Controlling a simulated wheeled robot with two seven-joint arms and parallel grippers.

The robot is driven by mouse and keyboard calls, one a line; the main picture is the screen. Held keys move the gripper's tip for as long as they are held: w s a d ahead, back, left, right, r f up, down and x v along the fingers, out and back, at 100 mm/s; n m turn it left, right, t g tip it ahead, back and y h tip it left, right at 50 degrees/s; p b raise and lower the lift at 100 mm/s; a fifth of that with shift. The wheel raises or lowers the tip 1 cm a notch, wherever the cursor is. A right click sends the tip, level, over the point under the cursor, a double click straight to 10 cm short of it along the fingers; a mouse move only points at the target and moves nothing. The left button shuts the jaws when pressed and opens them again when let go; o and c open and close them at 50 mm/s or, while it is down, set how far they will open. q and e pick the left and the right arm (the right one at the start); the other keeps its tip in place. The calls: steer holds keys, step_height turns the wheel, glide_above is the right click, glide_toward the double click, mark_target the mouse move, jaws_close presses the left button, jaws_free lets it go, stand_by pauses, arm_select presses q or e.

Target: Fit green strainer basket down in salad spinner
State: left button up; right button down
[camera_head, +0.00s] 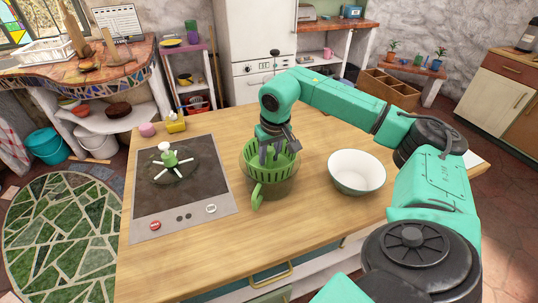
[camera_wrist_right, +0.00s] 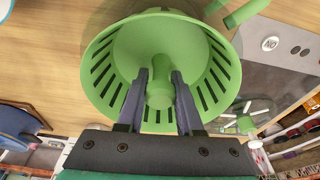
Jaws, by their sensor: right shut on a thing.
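The green strainer basket (camera_head: 284,168) is upright at the salad spinner bowl (camera_head: 273,190), a see-through bowl with a green handle (camera_head: 257,197). Its slotted wall shows above the bowl's rim; I cannot tell how deep it sits. My right gripper (camera_head: 274,154) reaches down into the basket from above. In the right wrist view, the gripper (camera_wrist_right: 160,82) has its two fingers on either side of the basket's central green post (camera_wrist_right: 159,95), shut on it. The basket (camera_wrist_right: 108,52) hides most of the bowl there. My left gripper is not in view.
A dark panel (camera_head: 146,212) with buttons lies left of the spinner, bearing a green-and-white spinner lid (camera_head: 170,158). A white bowl (camera_head: 357,172) stands to the right. A yellow item (camera_head: 176,124) is at the back left. The wooden counter (camera_head: 300,222) is clear in front.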

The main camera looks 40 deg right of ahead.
mark_target(270, 166)
steer(key=shift+s+b+x, duration=0.2)
steer(key=shift+b+x, duration=0.5)
steer(key=shift+x, duration=0.25)
steer(key=shift+s+b+x, duration=0.2)
steer(key=shift+b+x, duration=0.5)
steer(key=shift+x, duration=0.25)
steer(key=shift+s+b+x, duration=0.25)
steer(key=shift+b+x, duration=0.45)
steer(key=shift+x, duration=0.2)
stand_by(1.0)
steer(key=shift+c, duration=2.4)
jaws_free()
steer(key=shift+a+f, duration=0.15)
steer(key=v, duration=1.4)
steer(key=shift+r, duration=0.3)
